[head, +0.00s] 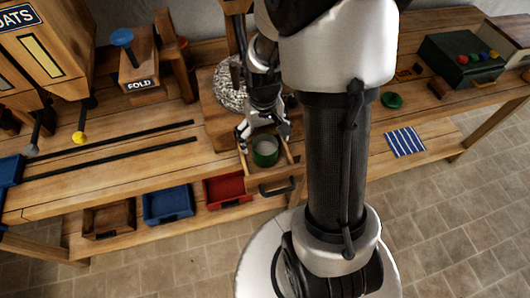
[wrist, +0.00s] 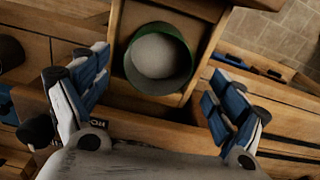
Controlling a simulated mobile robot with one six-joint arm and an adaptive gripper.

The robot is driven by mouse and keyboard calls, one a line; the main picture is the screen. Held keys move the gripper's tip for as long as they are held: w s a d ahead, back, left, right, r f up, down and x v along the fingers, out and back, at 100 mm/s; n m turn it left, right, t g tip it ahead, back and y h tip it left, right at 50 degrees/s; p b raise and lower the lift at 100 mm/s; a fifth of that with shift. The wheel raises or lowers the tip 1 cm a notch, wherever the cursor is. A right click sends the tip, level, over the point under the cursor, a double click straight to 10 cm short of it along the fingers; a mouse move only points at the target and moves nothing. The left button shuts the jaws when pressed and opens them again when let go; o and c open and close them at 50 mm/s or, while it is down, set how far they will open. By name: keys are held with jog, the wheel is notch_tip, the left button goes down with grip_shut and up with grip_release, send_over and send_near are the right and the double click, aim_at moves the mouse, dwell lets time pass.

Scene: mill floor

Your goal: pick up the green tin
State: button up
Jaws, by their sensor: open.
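The green tin (head: 265,153) stands upright in a pulled-out wooden drawer (head: 284,172) at the front of the bench. In the wrist view the tin (wrist: 158,60) is open at the top, with a pale round inside, and the drawer's walls are close on both sides of it. My gripper (head: 264,130) is open and empty, just above and behind the tin in the head view. In the wrist view the fingers of my gripper (wrist: 158,98) are spread wide apart, with the tin beyond the gap between them. They do not appear to touch it.
A red tray (head: 227,189), a blue tray (head: 168,203) and a brown tray (head: 109,218) sit on the lower shelf, left of the drawer. A black drawer handle (head: 277,187) sticks out in front.

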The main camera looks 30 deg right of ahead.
jog(key=b, duration=0.2)
send_over(265, 147)
jog(key=s+a, duration=0.2)
jog(key=s, duration=0.1)
notch_tip(265, 147, down, 5)
jog(key=shift+f, duration=0.1)
jog(key=shift+c, duration=0.5)
jog(key=c, duration=1.2)
